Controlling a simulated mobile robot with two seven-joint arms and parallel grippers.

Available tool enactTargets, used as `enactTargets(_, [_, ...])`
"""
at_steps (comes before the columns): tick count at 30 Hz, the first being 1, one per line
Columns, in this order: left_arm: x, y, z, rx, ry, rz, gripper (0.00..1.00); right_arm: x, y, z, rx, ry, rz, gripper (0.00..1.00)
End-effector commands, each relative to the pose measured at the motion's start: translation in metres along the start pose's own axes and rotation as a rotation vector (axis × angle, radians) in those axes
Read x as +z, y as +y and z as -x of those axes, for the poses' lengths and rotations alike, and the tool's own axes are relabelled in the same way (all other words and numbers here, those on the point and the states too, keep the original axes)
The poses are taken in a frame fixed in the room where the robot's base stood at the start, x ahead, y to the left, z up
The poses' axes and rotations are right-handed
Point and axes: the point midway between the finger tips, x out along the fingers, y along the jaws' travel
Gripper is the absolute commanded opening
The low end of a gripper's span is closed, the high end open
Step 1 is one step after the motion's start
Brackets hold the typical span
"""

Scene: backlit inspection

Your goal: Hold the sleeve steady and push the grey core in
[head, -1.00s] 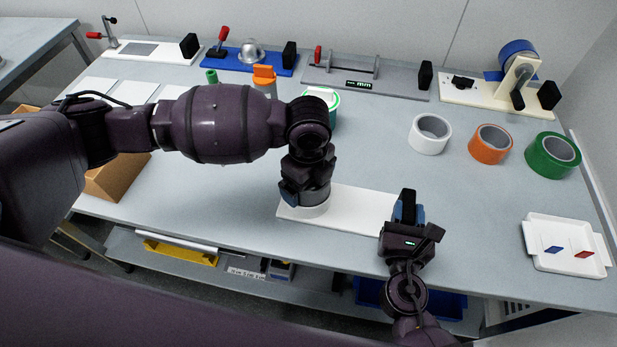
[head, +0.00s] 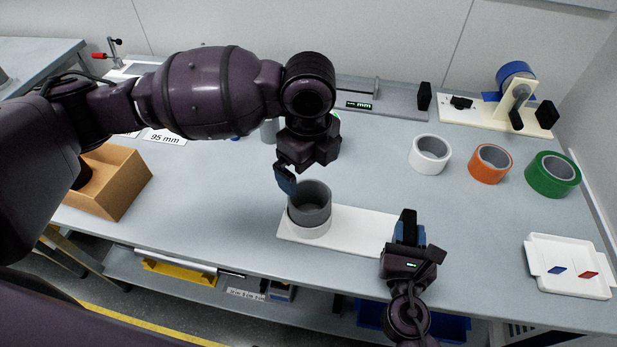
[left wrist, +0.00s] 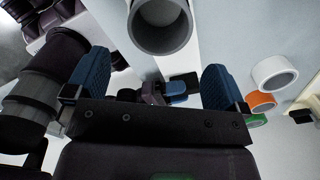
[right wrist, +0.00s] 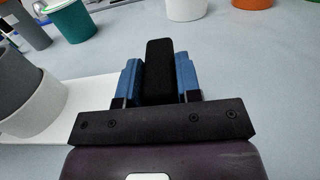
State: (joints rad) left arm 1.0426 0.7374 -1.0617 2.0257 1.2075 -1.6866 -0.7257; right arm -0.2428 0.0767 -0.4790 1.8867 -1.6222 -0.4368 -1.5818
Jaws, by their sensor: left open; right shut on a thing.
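The grey core (head: 312,196) is a hollow ring standing upright in the white sleeve (head: 310,230), with its upper part sticking out above the sleeve's rim. The sleeve sits at the left end of a white base plate (head: 350,228). The core (left wrist: 162,22) and sleeve (right wrist: 42,108) also show in the wrist views. My left gripper (head: 303,172) is open and empty, above and behind the core, apart from it; one blue finger shows in the head view. My right gripper (head: 408,232) is shut on a black upright block (right wrist: 159,70) at the plate's right end.
White (head: 430,154), orange (head: 490,163) and green (head: 553,175) rolls stand at the right. A white tray (head: 540,245) holds a blue and a red piece. A cardboard box (head: 120,185) stands at the left. Fixtures line the back. Table left of the plate is clear.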

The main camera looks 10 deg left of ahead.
Motion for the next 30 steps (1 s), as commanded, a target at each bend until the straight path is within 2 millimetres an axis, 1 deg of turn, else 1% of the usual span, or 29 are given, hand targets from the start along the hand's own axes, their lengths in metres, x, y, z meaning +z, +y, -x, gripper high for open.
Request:
enactTargets(1, [0.000, 0.000, 0.003, 0.001, 0.000, -0.001, 1.00, -0.004, -0.001, 0.001, -0.001, 0.007, 0.002, 0.03])
enactTargets(4, [0.000, 0.001, 0.007, 0.001, -0.001, 0.000, 1.00, -0.004, -0.001, 0.001, -0.001, 0.007, 0.002, 0.03])
enactTargets(12, [0.000, 0.000, 0.007, 0.001, 0.000, 0.000, 1.00, -0.004, -0.001, 0.001, -0.001, 0.007, 0.002, 0.03])
enactTargets(13, [0.000, 0.000, 0.007, 0.001, 0.000, 0.000, 0.98, -0.004, -0.001, 0.001, -0.001, 0.007, 0.002, 0.03])
enactTargets(17, [0.000, 0.000, 0.005, 0.001, 0.000, -0.023, 0.79, -0.004, -0.001, 0.001, -0.001, 0.007, 0.002, 0.03])
enactTargets(21, [-0.001, 0.000, -0.002, 0.001, 0.000, -0.086, 0.57, -0.004, -0.001, 0.001, -0.001, 0.007, 0.002, 0.03])
enactTargets(23, [-0.002, -0.001, -0.005, 0.001, 0.001, -0.093, 0.48, -0.004, -0.001, 0.001, -0.001, 0.007, 0.002, 0.03])
enactTargets(24, [-0.002, 0.000, -0.007, 0.002, 0.001, -0.093, 0.42, -0.004, -0.001, 0.001, -0.001, 0.006, 0.002, 0.03])
enactTargets(29, [-0.002, 0.000, -0.020, 0.004, 0.001, -0.093, 0.17, -0.004, -0.001, 0.001, -0.001, 0.007, 0.002, 0.03])
enactTargets(30, [-0.002, 0.000, -0.024, 0.003, 0.002, -0.093, 0.11, -0.004, -0.001, 0.001, -0.001, 0.006, 0.002, 0.03])
